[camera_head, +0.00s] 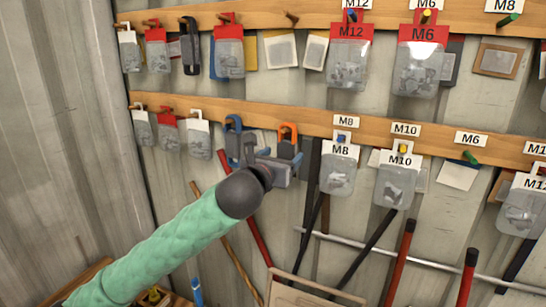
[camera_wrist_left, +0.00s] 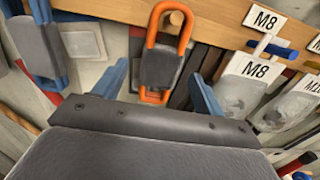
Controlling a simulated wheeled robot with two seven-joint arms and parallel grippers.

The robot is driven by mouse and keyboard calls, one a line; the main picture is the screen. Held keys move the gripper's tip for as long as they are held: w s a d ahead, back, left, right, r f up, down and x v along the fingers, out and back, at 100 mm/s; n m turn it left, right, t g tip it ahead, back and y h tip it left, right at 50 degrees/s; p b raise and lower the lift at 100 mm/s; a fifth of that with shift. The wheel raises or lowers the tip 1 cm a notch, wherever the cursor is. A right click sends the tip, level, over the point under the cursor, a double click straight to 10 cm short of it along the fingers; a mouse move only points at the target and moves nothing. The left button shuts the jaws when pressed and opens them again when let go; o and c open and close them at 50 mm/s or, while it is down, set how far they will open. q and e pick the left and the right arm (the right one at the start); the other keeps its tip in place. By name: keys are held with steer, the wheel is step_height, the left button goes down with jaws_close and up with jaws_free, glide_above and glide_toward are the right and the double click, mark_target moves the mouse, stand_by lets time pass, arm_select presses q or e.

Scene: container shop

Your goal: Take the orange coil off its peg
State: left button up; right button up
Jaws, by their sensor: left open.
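The orange coil (camera_head: 288,132) hangs on a wooden peg of the lower rail, with a dark grey band around its middle. In the left wrist view the coil (camera_wrist_left: 153,35) hangs from the peg (camera_wrist_left: 177,18), with its lower end below the band. My left gripper (camera_head: 275,160) is in front of the coil and hides part of it in the head view. In the left wrist view my left gripper (camera_wrist_left: 162,85) is open and empty, its blue fingers apart on either side of the coil's lower end. Contact cannot be told. My right gripper is not in view.
A blue coil (camera_head: 232,128) hangs just left of the orange one. An M8 bag (camera_head: 339,172) hangs to its right, and an M10 bag (camera_head: 397,183) beyond. Red and black handles stand below. Another wooden rail (camera_head: 270,18) with bags runs above.

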mark_target(285, 150)
arm_select(q)
steer(key=p+x, duration=0.1)
steer(key=x, duration=0.3)
steer(key=shift+w+r+p, duration=0.1)
steer(key=shift+w+p, duration=0.2)
steer(key=shift+p, duration=0.05)
steer(key=shift+w+d, duration=0.35)
steer(key=shift+w, duration=0.25)
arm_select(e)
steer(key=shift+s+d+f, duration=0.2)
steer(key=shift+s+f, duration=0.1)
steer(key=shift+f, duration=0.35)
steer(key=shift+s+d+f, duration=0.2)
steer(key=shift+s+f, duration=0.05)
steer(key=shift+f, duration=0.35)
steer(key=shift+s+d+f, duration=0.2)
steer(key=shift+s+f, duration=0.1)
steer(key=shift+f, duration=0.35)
arm_select(q)
steer(key=c, duration=1.1)
steer(key=shift+r+p, duration=0.25)
steer(key=shift+p, duration=0.5)
steer(key=shift+c, duration=0.2)
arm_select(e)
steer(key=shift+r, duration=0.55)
arm_select(q)
steer(key=shift+s, duration=0.15)
